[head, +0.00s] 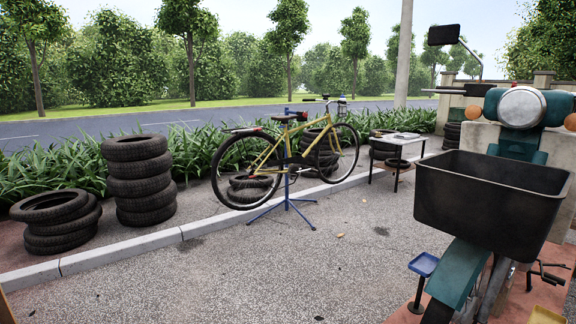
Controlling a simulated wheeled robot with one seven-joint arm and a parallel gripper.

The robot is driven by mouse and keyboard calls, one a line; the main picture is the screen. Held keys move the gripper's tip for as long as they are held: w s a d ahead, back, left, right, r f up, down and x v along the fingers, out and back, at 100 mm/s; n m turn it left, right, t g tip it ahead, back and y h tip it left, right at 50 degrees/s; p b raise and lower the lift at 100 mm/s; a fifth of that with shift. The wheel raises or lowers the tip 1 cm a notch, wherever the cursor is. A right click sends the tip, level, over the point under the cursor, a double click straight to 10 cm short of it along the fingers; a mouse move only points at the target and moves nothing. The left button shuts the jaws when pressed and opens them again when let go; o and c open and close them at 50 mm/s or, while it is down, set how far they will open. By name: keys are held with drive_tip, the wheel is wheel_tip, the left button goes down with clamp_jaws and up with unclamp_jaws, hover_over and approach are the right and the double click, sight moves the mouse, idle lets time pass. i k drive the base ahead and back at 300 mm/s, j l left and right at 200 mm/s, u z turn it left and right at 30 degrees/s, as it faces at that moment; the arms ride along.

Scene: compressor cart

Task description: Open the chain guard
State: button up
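A yellow bicycle (269,153) is held up on a blue repair stand (287,190) in the middle of the head view, its handlebars to the right. A teal motorbike or scooter (456,274) with a large black front basket (488,196) stands close by at the right. I cannot make out a chain guard on either one; the bicycle's crank area is small and the rear of the teal vehicle is hidden. My gripper is not in view.
Tyre stacks (139,180) (60,222) stand along the kerb (140,247) at left. A low table (399,142) is behind the bicycle's right side. A small blue stool (424,264) and dark tools (546,273) lie near the teal vehicle. The grey ground in front is clear.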

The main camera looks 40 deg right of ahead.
sight(299, 160)
drive_tip(key=i+j, duration=0.45)
drive_tip(key=j, duration=0.15)
drive_tip(key=i+j, duration=0.15)
drive_tip(key=i, duration=0.3)
drive_tip(key=i+j, duration=0.15)
drive_tip(key=i, duration=0.3)
drive_tip(key=i+j, duration=0.1)
drive_tip(key=i, duration=0.35)
drive_tip(key=i+j+z, duration=0.1)
drive_tip(key=i, duration=0.35)
drive_tip(key=i+z, duration=0.1)
drive_tip(key=i, duration=0.75)
drive_tip(key=i+j+z, duration=0.1)
drive_tip(key=i, duration=0.75)
drive_tip(key=i+z, duration=0.6)
drive_tip(key=z, duration=0.2)
drive_tip(key=i+j+z, duration=0.1)
drive_tip(key=i+z, duration=0.15)
drive_tip(key=z, duration=0.15)
drive_tip(key=i+l+z, duration=0.25)
drive_tip(key=i+z, duration=0.25)
drive_tip(key=i, duration=0.15)
drive_tip(key=i+l+u, duration=0.4)
drive_tip(key=i+l, duration=0.15)
drive_tip(key=i+l+u, duration=0.2)
drive_tip(key=l, duration=0.15)
drive_tip(key=i+l+u, duration=0.4)
drive_tip(key=l, duration=0.4)
drive_tip(key=i+l+u, duration=0.2)
drive_tip(key=l, duration=0.2)
